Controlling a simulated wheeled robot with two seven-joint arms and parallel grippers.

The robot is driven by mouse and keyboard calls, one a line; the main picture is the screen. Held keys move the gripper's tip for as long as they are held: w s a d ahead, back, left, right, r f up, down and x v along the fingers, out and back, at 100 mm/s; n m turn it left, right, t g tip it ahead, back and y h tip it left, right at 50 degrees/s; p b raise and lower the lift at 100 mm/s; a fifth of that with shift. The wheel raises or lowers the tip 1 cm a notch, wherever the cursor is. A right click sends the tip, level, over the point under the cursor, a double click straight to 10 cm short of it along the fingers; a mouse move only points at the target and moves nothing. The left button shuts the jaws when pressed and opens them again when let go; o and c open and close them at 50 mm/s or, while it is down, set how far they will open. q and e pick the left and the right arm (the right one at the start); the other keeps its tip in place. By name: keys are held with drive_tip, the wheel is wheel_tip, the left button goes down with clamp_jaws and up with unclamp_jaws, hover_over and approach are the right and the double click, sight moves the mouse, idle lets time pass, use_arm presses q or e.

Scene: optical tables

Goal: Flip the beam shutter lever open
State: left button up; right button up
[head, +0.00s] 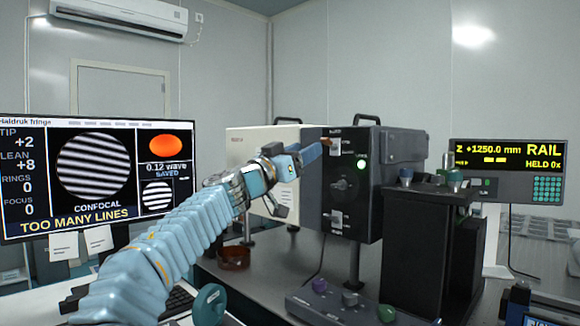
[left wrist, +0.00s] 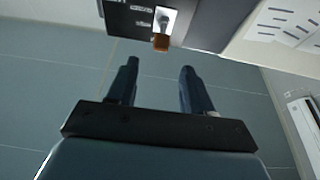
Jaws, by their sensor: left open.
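The shutter lever has an orange-brown tip (head: 325,141) and sits at the upper part of the dark instrument box's front panel (head: 352,195). In the left wrist view the lever's orange tip (left wrist: 161,43) sticks out from a pale mount on the panel. My left gripper (head: 308,154) is open and close in front of the panel, by the lever. In the left wrist view its two fingers (left wrist: 159,68) are spread, with the lever tip just beyond them, roughly centred between them. No contact shows. My right gripper is not in view.
A green lamp (head: 362,165) glows on the panel, with another switch (head: 336,224) below. A pale box (head: 250,142) stands behind. A monitor (head: 95,175) reads TOO MANY LINES. A knob box (head: 350,302) and dark stage (head: 425,240) stand to the right.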

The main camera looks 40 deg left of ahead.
use_arm(q)
drive_tip(key=shift+v, duration=2.35)
